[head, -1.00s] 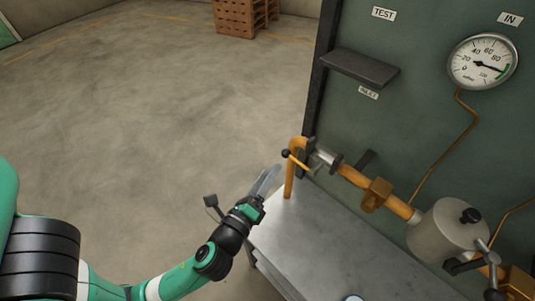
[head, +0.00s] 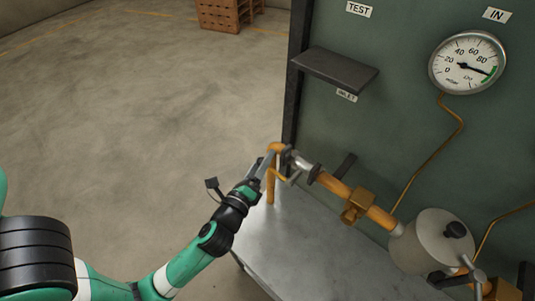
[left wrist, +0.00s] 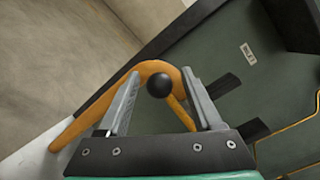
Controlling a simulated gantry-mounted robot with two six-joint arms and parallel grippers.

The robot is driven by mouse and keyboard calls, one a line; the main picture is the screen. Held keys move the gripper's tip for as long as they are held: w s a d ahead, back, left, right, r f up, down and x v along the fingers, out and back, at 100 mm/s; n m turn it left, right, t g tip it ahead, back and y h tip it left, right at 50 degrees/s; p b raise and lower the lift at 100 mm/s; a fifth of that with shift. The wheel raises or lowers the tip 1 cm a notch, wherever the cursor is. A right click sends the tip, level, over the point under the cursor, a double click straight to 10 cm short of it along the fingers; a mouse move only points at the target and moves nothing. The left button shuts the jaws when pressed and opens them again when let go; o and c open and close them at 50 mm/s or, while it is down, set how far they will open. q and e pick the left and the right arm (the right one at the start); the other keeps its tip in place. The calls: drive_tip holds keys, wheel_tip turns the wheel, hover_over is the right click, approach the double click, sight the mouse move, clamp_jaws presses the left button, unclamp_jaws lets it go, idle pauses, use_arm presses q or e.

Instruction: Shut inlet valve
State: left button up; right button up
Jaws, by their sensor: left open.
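The inlet valve (head: 303,165) sits on the orange pipe beside the green panel, below the INLET label (head: 347,96). Its orange lever ends in a black ball knob, which shows in the left wrist view (left wrist: 159,86). My left gripper (head: 268,160) is open at the valve, beside the pipe's bend. In the left wrist view the knob appears between the two spread fingers, with the orange pipe bend (left wrist: 95,110) behind. I see no finger touching the knob. In the head view the fingers partly hide the lever and knob. My right gripper is out of view.
A grey metal table (head: 300,240) lies under the pipe. A dark shelf (head: 335,70) juts from the panel above the valve. A pressure gauge (head: 467,62) and a grey cylindrical vessel (head: 430,240) are to the right.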

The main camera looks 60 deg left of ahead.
use_arm(q)
clamp_jaws()
idle(0.4)
idle(1.1)
